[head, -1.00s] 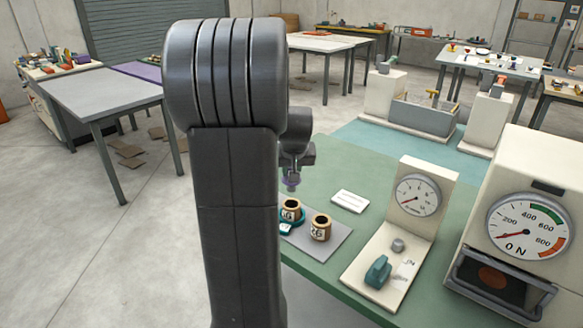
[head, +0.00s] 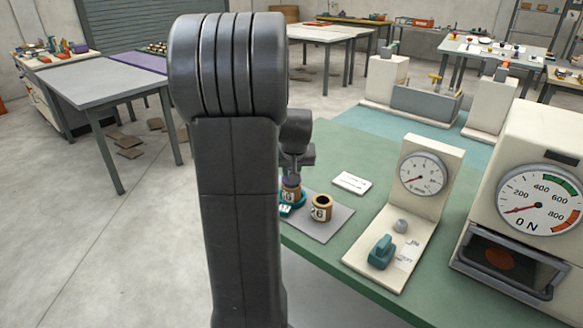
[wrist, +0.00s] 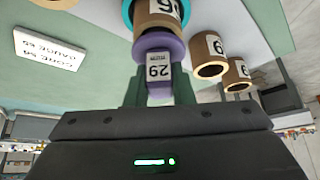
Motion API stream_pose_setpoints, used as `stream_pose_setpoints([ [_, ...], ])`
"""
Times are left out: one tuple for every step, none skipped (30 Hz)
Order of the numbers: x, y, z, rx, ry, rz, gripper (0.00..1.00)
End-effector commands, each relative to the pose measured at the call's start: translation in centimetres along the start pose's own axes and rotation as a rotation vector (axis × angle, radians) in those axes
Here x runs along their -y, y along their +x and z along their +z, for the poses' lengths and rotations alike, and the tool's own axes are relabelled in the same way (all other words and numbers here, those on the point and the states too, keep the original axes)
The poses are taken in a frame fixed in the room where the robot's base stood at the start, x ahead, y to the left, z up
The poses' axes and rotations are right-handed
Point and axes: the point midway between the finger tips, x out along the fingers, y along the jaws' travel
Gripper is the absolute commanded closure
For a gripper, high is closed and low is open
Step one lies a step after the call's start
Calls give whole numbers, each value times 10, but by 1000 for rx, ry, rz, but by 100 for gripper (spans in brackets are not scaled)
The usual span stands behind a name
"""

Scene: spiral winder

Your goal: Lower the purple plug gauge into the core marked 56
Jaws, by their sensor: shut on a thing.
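My gripper (wrist: 158,88) is shut on the purple plug gauge (wrist: 158,46), whose pale tag has digits I cannot read surely. In the head view my gripper (head: 293,166) is partly behind my arm, and the purple gauge (head: 291,182) shows just below it. A brown core (head: 291,194) stands directly under the gauge in a teal ring (head: 299,203); its label ends in 6, the first digit unclear. In the wrist view that core (wrist: 160,19) meets the gauge's wide purple part. I cannot tell how far the gauge is inside it.
A second brown core (head: 321,209) stands to the right on the grey mat (head: 334,224); the wrist view shows two other cores (wrist: 208,62) there. A white card (head: 351,183) lies behind. A dial stand (head: 432,165) and a larger gauge machine (head: 525,200) stand on the right.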

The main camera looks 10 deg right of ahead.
Motion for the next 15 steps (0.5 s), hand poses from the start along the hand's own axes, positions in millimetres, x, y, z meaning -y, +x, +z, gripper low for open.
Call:
stream_pose_setpoints([
  [0,5,3,0,0,0,100],
  [0,6,4,0,0,0,100],
  [0,7,4,0,0,0,100],
  [0,8,5,0,0,0,100],
  [0,9,5,0,0,0,100],
  [0,9,5,0,0,0,100],
  [0,10,6,0,0,0,100],
  [0,10,6,0,0,0,100],
  [0,10,6,0,0,0,100],
  [0,10,6,0,0,0,100],
  [0,10,5,0,0,0,100],
  [0,9,5,0,0,0,100],
  [0,9,5,0,0,0,100],
  [0,9,5,0,0,0,100],
  [0,9,5,0,0,0,100],
])
